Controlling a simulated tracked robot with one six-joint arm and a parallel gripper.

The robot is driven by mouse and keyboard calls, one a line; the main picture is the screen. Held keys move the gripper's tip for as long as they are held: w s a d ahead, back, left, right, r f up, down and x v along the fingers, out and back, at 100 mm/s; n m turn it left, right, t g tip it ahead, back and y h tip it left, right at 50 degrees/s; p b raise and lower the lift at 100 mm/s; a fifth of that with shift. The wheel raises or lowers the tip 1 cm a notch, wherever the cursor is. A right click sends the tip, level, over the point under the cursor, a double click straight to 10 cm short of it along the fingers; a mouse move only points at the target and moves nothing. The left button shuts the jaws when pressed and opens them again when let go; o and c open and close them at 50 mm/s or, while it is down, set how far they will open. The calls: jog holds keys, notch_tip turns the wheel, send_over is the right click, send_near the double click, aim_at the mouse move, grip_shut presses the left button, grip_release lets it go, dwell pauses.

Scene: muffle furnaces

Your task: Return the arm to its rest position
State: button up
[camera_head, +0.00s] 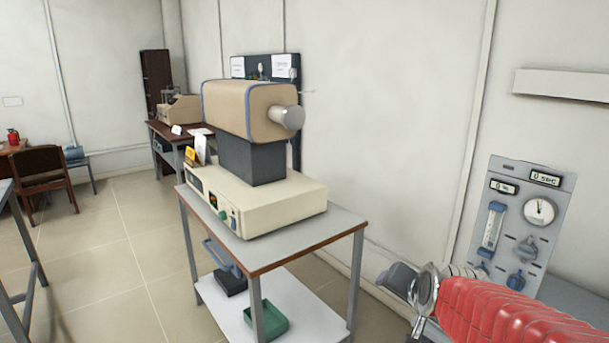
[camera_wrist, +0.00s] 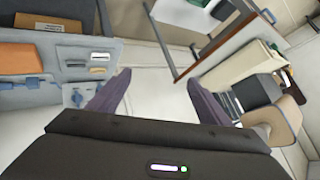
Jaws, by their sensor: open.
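My arm (camera_head: 520,315), in a red ribbed sleeve, reaches in from the lower right corner of the head view. A grey metal joint shows at its near end, and my gripper's fingers cannot be made out there. In the wrist view my gripper (camera_wrist: 158,77) has its two dark fingers spread wide apart. Nothing is between them but the pale floor or wall behind. The wrist camera looks at the room tilted, with the furnace (camera_wrist: 285,118) at the right.
The beige furnace (camera_head: 250,110) stands on a grey wheelless table (camera_head: 330,222) at centre. A green tray (camera_head: 264,322) is on its lower shelf. A gauge panel (camera_head: 525,220) stands at right, close behind my arm. Tiled floor (camera_head: 120,250) is open at left.

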jog(key=s+a+n+g, duration=0.2)
jog(key=s+n, duration=0.1)
jog(key=s, duration=0.8)
jog(key=s+a+f+n+g, duration=0.1)
jog(key=s+n, duration=0.3)
jog(key=s, duration=0.6)
jog(key=shift+s+a+f+n+g, duration=0.2)
jog(key=shift+s+a+n+g, duration=0.15)
jog(key=shift+a, duration=0.5)
jog(key=shift+c, duration=0.2)
